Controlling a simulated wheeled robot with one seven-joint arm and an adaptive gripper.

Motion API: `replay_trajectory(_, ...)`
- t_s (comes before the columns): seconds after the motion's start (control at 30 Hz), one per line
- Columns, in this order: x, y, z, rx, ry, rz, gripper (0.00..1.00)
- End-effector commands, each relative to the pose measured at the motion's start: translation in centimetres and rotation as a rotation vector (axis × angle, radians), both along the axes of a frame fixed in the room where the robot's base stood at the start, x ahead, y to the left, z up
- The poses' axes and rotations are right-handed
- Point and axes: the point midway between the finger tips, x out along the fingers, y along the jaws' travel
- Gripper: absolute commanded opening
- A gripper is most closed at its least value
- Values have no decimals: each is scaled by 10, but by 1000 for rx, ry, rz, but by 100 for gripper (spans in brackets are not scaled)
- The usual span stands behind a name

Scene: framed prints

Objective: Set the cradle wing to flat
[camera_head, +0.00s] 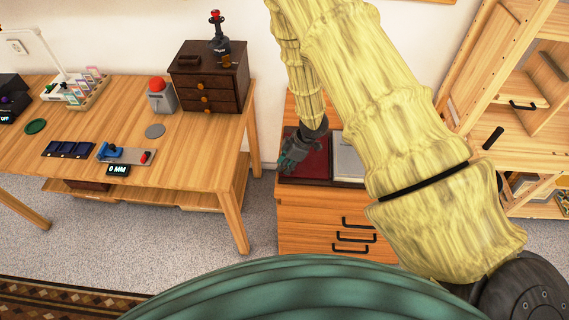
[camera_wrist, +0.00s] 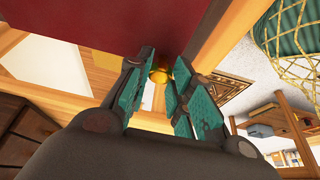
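The cradle lies on top of the wooden drawer cabinet, with a dark red panel (camera_head: 314,163) on its left and a pale grey panel (camera_head: 347,158) on its right. I cannot tell for sure which panel is the wing, or its exact tilt. My gripper (camera_head: 288,163) is at the left edge of the red panel. In the wrist view the red panel (camera_wrist: 130,18) fills the top, and a gold knob (camera_wrist: 160,75) shows between my teal fingertips (camera_wrist: 160,66). A gap shows between the fingers; whether they press on the knob is unclear. My arm hides part of the cradle's right side.
The drawer cabinet (camera_head: 310,220) stands between a wooden table (camera_head: 205,150) on the left and a wooden shelf unit (camera_head: 515,100) on the right. The table holds a dark chest (camera_head: 207,80), a red-buttoned box (camera_head: 160,95) and a slider device (camera_head: 125,154).

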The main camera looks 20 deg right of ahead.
Motion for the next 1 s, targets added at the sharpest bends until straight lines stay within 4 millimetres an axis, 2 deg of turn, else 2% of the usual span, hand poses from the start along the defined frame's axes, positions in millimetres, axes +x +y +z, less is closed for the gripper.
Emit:
replay_trajectory(0.03,0,1,-2,1,1,2,33)
replay_trajectory(0.1,0,1,-2,1,1,2,43)
replay_trajectory(0.53,-1,-1,6,1,0,1,43)
replay_trajectory(0.67,-3,-6,20,1,-2,2,43)
replay_trajectory(1.0,-13,-25,73,1,-1,2,43)
